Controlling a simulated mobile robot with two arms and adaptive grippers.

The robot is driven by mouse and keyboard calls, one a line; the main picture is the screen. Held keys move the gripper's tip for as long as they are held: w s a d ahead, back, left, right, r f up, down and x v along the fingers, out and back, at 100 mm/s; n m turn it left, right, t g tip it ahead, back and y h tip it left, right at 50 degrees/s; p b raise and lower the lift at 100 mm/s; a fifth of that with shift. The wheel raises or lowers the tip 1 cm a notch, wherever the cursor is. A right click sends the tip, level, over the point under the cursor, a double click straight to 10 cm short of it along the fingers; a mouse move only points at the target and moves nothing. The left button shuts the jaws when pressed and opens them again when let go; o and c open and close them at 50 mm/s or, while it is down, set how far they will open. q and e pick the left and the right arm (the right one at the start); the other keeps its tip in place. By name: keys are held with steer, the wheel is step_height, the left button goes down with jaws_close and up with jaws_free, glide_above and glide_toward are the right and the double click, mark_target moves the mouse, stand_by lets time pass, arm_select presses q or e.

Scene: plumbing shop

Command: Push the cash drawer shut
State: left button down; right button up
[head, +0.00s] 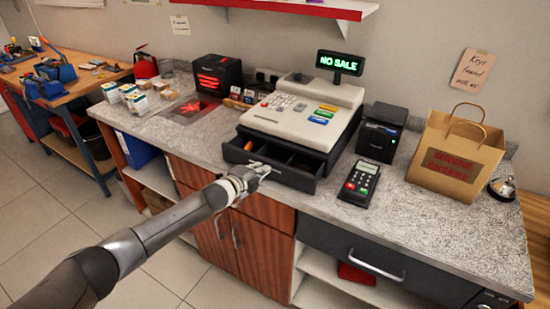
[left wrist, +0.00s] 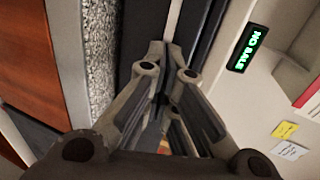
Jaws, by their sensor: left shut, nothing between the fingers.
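The cash register (head: 306,108) stands on the counter with a green "NO SALE" display (head: 339,63), which also shows in the left wrist view (left wrist: 247,48). Its black cash drawer (head: 312,180) sticks out at the front, with open compartments visible inside. My left gripper (head: 264,168) is at the front face of the drawer, near its middle. Its fingers are shut with nothing between them, as the left wrist view (left wrist: 168,52) shows, close to a dark edge. I cannot tell whether the tips touch the drawer. My right gripper is not in view.
A card terminal (head: 359,182) lies right of the drawer. A black printer (head: 381,132) and a paper bag (head: 456,158) stand farther right, with a bell (head: 502,188). Small boxes (head: 130,97) stand at the left. The speckled counter (head: 430,225) is clear along its front.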

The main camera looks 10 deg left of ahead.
arm_select(q)
steer(key=w+d+b, duration=0.1)
steer(key=w, duration=0.1)
steer(key=w+d+b, duration=0.1)
steer(key=w+b, duration=0.2)
steer(key=w, duration=0.2)
steer(key=shift+w+d+f, duration=0.1)
steer(key=shift+d, duration=0.3)
steer(key=shift+p, duration=0.45)
steer(key=s+p, duration=0.1)
steer(key=s, duration=0.1)
steer(key=s+a+p, duration=0.2)
steer(key=s+p, duration=0.1)
steer(key=shift+s, duration=0.35)
